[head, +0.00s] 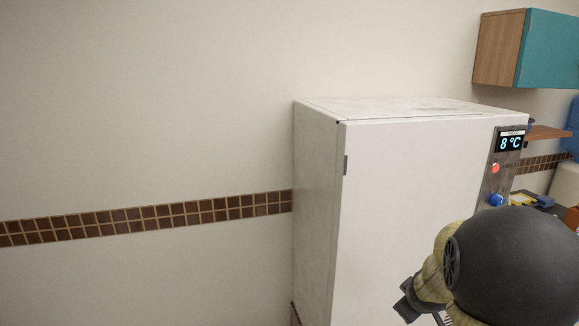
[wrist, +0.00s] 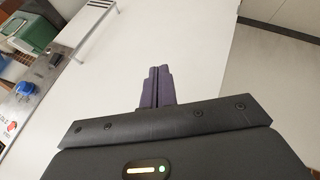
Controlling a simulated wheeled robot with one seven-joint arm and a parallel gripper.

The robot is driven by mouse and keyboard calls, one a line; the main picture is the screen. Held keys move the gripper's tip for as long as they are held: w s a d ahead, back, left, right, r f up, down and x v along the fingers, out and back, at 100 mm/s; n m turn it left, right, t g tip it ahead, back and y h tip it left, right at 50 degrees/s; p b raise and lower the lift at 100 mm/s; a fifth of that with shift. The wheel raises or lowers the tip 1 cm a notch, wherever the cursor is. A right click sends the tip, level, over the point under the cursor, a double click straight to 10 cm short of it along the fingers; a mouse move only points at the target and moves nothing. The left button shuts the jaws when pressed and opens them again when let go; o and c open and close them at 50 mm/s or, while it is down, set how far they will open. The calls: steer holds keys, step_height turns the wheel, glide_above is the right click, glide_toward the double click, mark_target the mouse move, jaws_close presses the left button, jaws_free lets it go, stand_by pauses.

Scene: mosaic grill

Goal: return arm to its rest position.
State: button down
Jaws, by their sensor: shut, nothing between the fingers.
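My gripper shows in the wrist view, with its two dark purple fingers (wrist: 157,72) together and nothing between them. Behind the fingers in that view is a broad white surface (wrist: 200,50), which looks like the fridge's white door. In the head view my arm, with a black rounded cover and pale yellowish links, is at the lower right in front of the white fridge (head: 420,200). The gripper's fingertips cannot be made out in the head view.
The fridge has a control panel (head: 502,165) reading 8 °C, with a red button and a blue knob. A teal and wood wall cabinet (head: 548,48) hangs at the upper right. Cluttered items lie beyond the fridge's right side. The wall at left is bare, with a brown tile strip (head: 150,217).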

steer(key=s+a+f+m+g+y+p, duration=0.1)
steer(key=s+a+m+g, duration=0.3)
steer(key=s+a, duration=1)
steer(key=s+m+y+p, duration=0.1)
steer(key=s+m, duration=0.1)
steer(key=s, duration=0.1)
steer(key=shift+a+g+y, duration=0.3)
steer(key=shift+a+y, duration=0.05)
steer(key=shift+y, duration=0.05)
steer(key=shift+s, duration=0.1)
